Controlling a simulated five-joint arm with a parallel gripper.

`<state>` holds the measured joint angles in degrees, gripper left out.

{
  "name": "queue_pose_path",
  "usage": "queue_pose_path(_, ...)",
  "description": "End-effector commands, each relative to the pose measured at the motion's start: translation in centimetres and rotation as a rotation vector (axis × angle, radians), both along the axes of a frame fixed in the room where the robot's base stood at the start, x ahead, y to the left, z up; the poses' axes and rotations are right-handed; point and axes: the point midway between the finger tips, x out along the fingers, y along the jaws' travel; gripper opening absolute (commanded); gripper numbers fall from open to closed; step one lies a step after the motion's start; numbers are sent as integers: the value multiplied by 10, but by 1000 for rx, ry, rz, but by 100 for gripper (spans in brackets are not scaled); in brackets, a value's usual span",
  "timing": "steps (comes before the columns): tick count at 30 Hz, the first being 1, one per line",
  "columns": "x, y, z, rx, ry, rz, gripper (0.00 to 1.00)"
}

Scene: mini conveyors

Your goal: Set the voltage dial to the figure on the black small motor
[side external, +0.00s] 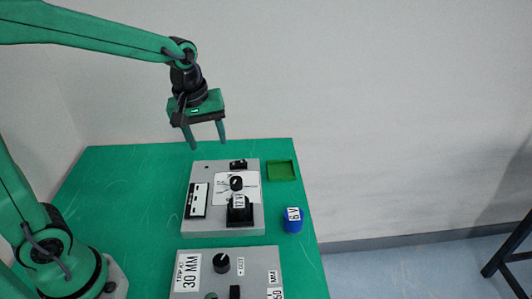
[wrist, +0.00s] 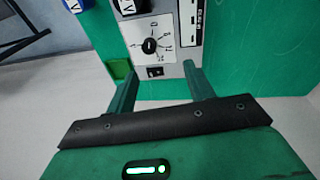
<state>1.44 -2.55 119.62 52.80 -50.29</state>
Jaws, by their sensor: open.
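The voltage dial (side external: 236,183) is a black knob on a white scale plate on a grey panel box. It also shows in the wrist view (wrist: 149,46); the figure it points at is too small to read surely. The black small motor (side external: 240,214) stands on the same box, in front of the dial, with a white label that seems to read 12 V. It is cut off by the wrist view's top edge (wrist: 127,7). My gripper (side external: 207,145) is open and empty, above and behind the box; its fingers (wrist: 156,70) point toward the dial side.
A blue motor (side external: 293,222) labelled 6 V stands right of the box. A shallow green tray (side external: 281,171) and a black rocker switch (side external: 238,164) lie near the back. A second grey box (side external: 250,262) with a knob stands in front.

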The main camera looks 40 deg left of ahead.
Motion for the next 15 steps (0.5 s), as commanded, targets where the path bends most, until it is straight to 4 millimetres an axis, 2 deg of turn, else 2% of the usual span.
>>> queue_pose_path(9,45,-5,-47,-33,109,279,53)
queue_pose_path(15,63,-7,-74,-38,156,418,53)
